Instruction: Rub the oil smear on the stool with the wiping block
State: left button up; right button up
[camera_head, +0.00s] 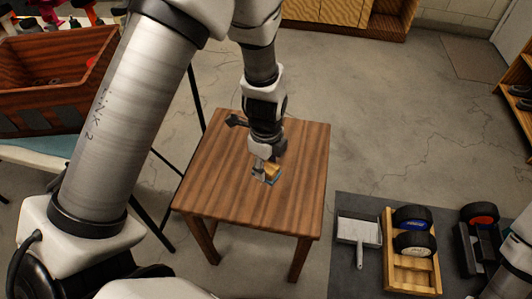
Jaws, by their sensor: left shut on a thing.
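The wooden stool (215,185) stands in the middle of the view, with a reddish-brown striped top. My left gripper (266,172) points down over the middle of the stool top. It is shut on the wiping block (273,171), a small tan block with a bluish underside. The block is at or just above the stool top; I cannot tell whether it touches. I cannot make out the oil smear; it may be hidden by the gripper and block. My right gripper is out of view.
A brown crate (45,75) stands on a table at the left. On a dark mat (350,275) at lower right are a dustpan-like grey tool (358,232), a wooden rack (408,276) with wheels, and a dark holder (470,250). The floor behind the stool is clear.

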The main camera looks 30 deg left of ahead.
pick_arm(q)
jog(key=shift+r+p, duration=1)
jog(key=shift+r, duration=0.25)
